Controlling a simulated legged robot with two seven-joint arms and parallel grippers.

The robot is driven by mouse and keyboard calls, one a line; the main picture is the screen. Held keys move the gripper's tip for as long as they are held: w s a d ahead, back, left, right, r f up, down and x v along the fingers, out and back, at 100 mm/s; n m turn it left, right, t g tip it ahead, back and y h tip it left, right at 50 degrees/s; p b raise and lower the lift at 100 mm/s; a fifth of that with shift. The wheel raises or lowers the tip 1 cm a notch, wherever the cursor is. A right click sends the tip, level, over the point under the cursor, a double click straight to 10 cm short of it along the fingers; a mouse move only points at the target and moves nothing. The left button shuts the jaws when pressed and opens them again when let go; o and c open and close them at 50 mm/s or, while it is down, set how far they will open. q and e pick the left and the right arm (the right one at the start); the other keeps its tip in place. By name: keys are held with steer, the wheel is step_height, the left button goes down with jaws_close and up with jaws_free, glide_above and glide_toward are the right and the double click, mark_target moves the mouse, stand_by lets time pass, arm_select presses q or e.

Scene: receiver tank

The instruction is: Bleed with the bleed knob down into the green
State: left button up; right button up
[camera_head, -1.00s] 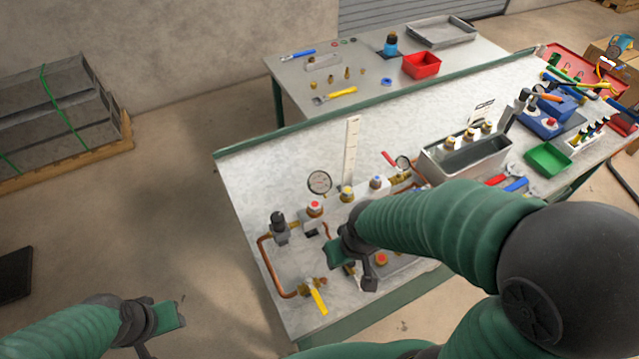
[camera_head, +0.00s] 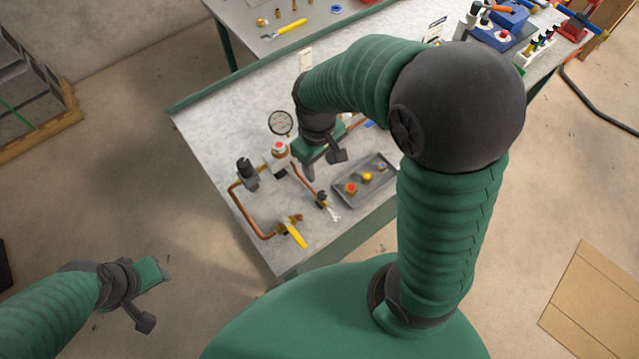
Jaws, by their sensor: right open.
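A round white-faced pressure gauge (camera_head: 281,122) stands on the bench, its markings too small to read. A red-capped fitting (camera_head: 278,150) and a black knob (camera_head: 247,170) sit on the copper pipe line (camera_head: 243,212). A small dark knob (camera_head: 322,197) is at the line's right end, and a yellow lever valve (camera_head: 295,234) is in front. I cannot tell which part is the bleed knob. My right gripper (camera_head: 323,166) is open and empty above the bench, right of the red-capped fitting, hiding parts behind it. My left gripper (camera_head: 152,296) hangs over the floor, left of the bench; its jaw opening is unclear.
My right arm covers much of the bench's right half. A second table (camera_head: 262,42) stands behind. A cardboard sheet (camera_head: 597,310) lies on the floor at right.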

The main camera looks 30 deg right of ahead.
mark_target(321, 194)
steer(key=f, duration=1.4)
steer(key=shift+d+f, duration=0.3)
steer(key=shift+f, duration=0.05)
jaws_close()
